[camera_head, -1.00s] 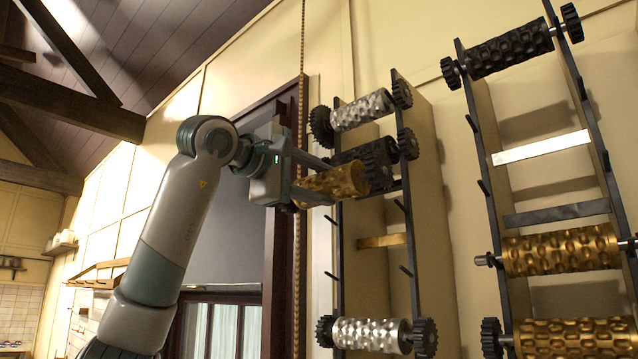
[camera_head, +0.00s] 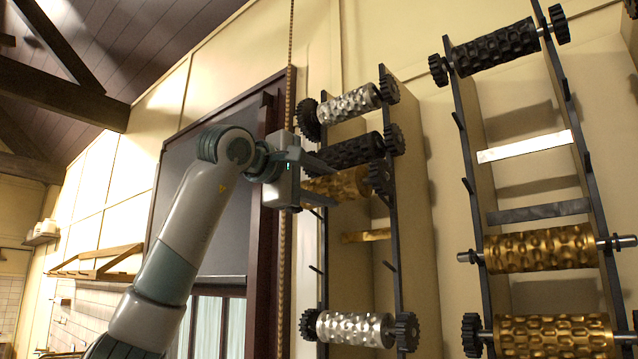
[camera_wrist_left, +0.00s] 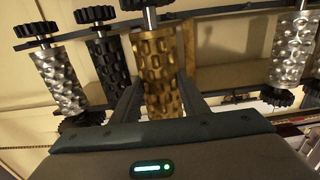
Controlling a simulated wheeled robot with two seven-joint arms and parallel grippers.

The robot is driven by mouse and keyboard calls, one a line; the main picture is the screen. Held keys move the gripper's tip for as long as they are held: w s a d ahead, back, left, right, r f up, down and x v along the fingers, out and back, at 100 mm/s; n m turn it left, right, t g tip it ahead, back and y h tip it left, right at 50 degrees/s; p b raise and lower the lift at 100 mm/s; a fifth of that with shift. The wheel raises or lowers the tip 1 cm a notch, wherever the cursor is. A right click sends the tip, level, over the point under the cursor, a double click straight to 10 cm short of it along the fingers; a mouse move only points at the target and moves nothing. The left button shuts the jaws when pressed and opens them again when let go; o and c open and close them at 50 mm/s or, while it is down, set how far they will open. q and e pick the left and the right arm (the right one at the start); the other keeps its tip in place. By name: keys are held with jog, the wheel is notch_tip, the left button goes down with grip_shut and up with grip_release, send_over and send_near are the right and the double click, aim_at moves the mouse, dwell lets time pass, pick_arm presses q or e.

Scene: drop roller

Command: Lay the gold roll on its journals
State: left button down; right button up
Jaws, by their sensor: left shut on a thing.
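My left gripper (camera_head: 312,186) is shut on the gold roll (camera_head: 345,184), its fingers either side of the patterned barrel. The roll is roughly level in front of the left rack (camera_head: 325,245), just below a black roll (camera_head: 350,151). Its dark gear (camera_head: 379,178) is at the right rail. A gold strip (camera_head: 365,236) crosses this rack below the roll. In the left wrist view the gold roll (camera_wrist_left: 160,70) stands between the fingers, beside the black roll (camera_wrist_left: 108,70). I cannot tell whether its ends touch the rack. My right gripper is not in view.
The left rack also carries a silver roll (camera_head: 348,104) above and another silver roll (camera_head: 355,328) low down. Pegs stick out from its rails. The right rack (camera_head: 470,205) holds a black roll (camera_head: 496,48) and two gold rolls (camera_head: 540,249). A dark-framed opening is at left.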

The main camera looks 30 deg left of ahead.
pick_arm(q)
jog(key=w, duration=0.4)
jog(key=w+d+f, duration=0.1)
jog(key=w, duration=0.1)
jog(key=shift+w+a+f, duration=0.1)
jog(key=shift+f, duration=0.35)
dwell(0.4)
jog(key=c, duration=1)
grip_release()
